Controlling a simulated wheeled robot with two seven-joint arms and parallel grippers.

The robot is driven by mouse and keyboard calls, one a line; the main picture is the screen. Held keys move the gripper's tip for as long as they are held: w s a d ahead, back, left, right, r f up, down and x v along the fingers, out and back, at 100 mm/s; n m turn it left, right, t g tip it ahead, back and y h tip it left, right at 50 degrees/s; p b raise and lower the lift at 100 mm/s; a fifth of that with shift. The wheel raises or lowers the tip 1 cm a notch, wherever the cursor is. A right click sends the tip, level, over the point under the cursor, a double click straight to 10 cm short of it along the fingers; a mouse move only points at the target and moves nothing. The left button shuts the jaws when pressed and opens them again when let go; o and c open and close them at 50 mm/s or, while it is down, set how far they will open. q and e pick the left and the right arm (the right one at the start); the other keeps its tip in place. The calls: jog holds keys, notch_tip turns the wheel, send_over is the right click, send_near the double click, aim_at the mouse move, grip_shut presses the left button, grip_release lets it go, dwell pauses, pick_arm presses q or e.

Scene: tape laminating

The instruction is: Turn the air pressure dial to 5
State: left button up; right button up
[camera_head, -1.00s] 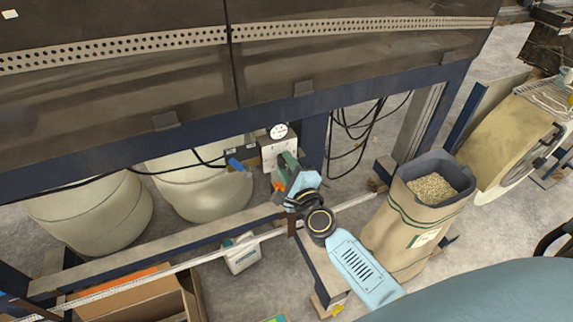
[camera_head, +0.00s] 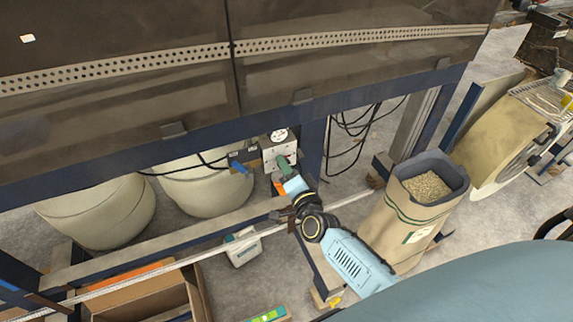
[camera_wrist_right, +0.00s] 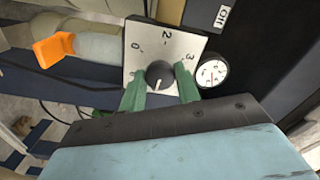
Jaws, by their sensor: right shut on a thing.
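The air pressure dial is a dark round knob (camera_wrist_right: 160,76) on a white square plate (camera_wrist_right: 170,45) in the right wrist view. The numbers 0, 2 and 3 show around it; the rest of the scale is hidden. A light mark on the knob faces down toward my gripper. My right gripper (camera_wrist_right: 160,88) has its green fingers on either side of the knob and is shut on it. In the head view, my right gripper (camera_head: 284,166) is at the front of the white dial box (camera_head: 279,150), hiding the knob. My left gripper is not in view.
A round white gauge (camera_wrist_right: 212,73) sits right of the plate. An orange-ended fitting (camera_wrist_right: 55,48) is at its left. Pale drums (camera_head: 205,185) stand left of the box; a sack of pellets (camera_head: 415,215) stands right. A blue frame beam (camera_head: 350,100) runs above.

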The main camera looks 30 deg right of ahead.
jog(key=shift+n, duration=0.6)
jog(key=o, duration=1)
jog(key=shift+c, duration=0.2)
jog(key=s+p, duration=0.1)
jog(key=s, duration=1.2)
jog(key=shift+s+a, duration=0.2)
jog(key=shift+a, duration=0.2)
